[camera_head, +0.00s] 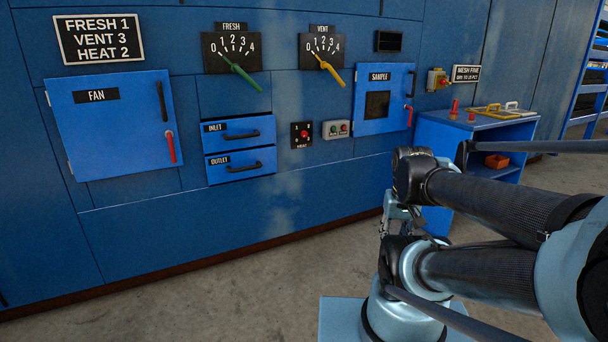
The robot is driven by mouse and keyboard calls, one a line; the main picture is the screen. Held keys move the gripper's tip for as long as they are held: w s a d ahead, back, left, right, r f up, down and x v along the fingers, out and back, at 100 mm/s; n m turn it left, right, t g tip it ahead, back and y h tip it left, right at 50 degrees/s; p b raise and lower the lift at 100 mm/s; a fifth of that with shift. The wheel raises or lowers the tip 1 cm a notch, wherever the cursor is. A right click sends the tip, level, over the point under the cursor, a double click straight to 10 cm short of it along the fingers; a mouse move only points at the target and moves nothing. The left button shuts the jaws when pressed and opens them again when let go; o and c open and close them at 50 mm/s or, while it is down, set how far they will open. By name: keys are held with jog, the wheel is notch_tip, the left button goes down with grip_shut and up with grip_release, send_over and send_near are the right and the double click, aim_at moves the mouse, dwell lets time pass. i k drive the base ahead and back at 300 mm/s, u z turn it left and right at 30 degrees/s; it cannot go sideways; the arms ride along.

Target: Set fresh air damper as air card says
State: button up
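The air card (99,38) at the upper left reads FRESH 1, VENT 3, HEAT 2. The fresh air damper's dial plate (217,51), labelled FRESH and marked 0 to 4, is on the blue wall. Its green lever (243,74) slants down to the right from a pivot low on the plate. Which mark it is set to is too small to tell. My arm fills the lower right, folded and well away from the damper. I cannot make out my gripper's fingers; nothing of mine touches the lever.
The VENT dial (321,46) with a yellow lever (331,72) is right of FRESH. Below are the FAN door (110,130), INLET drawer (238,133), OUTLET drawer (238,164) and HEAT switch (302,134). A blue bench (472,128) stands right. Floor before the wall is clear at left.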

aim_at(234, 67)
jog(key=u, duration=0.25)
jog(key=i, duration=0.85)
jog(key=u, duration=0.25)
